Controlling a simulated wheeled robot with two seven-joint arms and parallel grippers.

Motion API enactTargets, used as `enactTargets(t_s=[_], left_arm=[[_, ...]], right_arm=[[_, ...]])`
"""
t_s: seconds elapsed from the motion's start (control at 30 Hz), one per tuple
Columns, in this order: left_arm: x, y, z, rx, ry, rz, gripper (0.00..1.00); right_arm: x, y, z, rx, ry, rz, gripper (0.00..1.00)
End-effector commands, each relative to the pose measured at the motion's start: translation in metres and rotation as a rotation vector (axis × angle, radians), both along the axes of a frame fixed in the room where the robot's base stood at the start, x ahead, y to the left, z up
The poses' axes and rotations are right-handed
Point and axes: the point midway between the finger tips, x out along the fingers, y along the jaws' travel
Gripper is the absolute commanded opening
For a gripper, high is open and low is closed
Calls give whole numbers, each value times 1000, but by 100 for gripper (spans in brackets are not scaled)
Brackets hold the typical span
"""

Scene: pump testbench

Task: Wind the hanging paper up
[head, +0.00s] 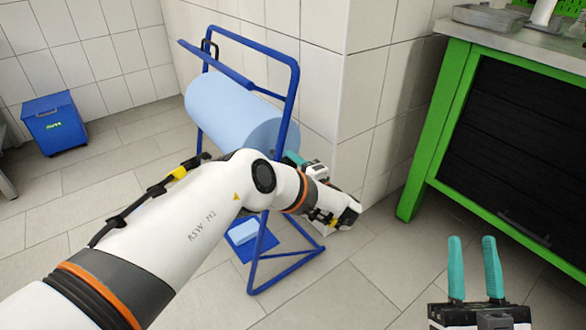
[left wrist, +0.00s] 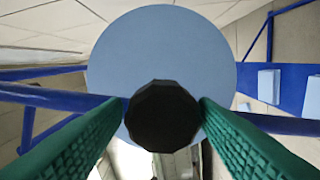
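A large light-blue paper roll (head: 228,108) lies across a blue tube stand (head: 285,105). Its round end face fills the middle of the left wrist view (left wrist: 170,45). A black faceted knob (left wrist: 163,117) stands out in front of that face. My left gripper (head: 322,215) is at the roll's right end. In the left wrist view its green fingers (left wrist: 164,102) meet the knob on both sides. A light-blue piece (head: 243,231) shows low in the stand; my arm hides any link to the roll. My right gripper (head: 473,242) is open and empty at lower right.
A tiled wall corner (head: 335,95) stands right behind the stand. A green-framed workbench (head: 428,130) is at right. A blue bin (head: 53,122) stands at far left. The floor between stand and bench is clear.

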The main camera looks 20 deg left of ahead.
Motion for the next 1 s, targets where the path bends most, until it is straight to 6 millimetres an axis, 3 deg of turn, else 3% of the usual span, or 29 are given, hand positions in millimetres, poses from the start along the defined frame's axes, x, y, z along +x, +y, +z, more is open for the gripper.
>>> enactTargets(t_s=[0.47, 1.0], left_arm=[[-6, -9, -1, -2, 4, -3, 64], [-64, -89, -1, -1, 3, -3, 64]], right_arm=[[3, 0, -3, -10, 37, -1, 36], [25, -4, -62, -122, 443, -25, 36]])
